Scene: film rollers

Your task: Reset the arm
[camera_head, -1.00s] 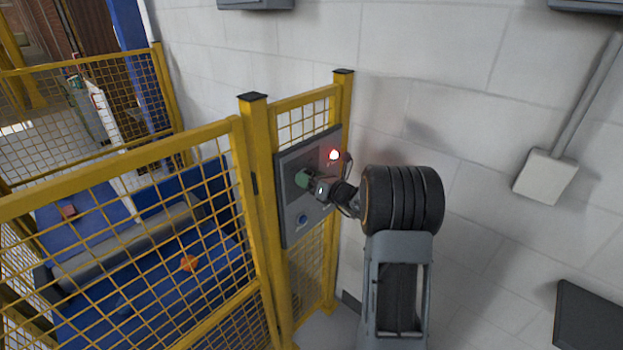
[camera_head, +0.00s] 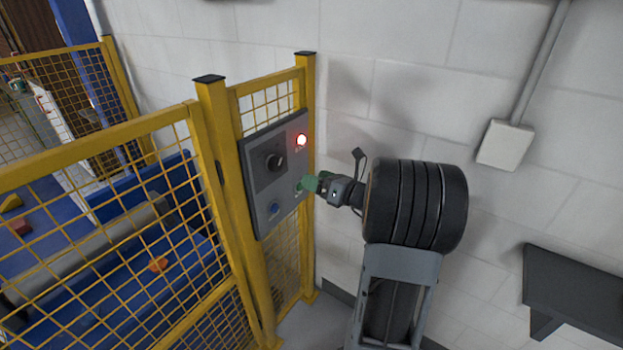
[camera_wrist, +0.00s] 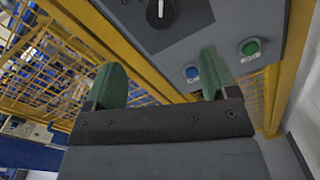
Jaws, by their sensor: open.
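My gripper (camera_head: 309,185) is at the right edge of a grey control panel (camera_head: 262,205) on a yellow fence post, in front of it. Its two green fingers are spread apart with nothing between them in the wrist view (camera_wrist: 162,82). The panel carries a black rotary knob (camera_head: 275,161), a lit red lamp (camera_head: 301,140) and a blue button (camera_head: 274,208). In the wrist view the knob (camera_wrist: 160,10) is at the top, and the blue button (camera_wrist: 191,72) and a green button (camera_wrist: 250,47) are to the right. In the head view my gripper partly hides the panel's right side.
Yellow mesh fencing (camera_head: 90,170) stands left of the panel, with a blue floor and a grey roller (camera_head: 90,250) behind it. A white block wall (camera_head: 420,90) is behind my arm. A dark shelf (camera_head: 575,290) juts out at right.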

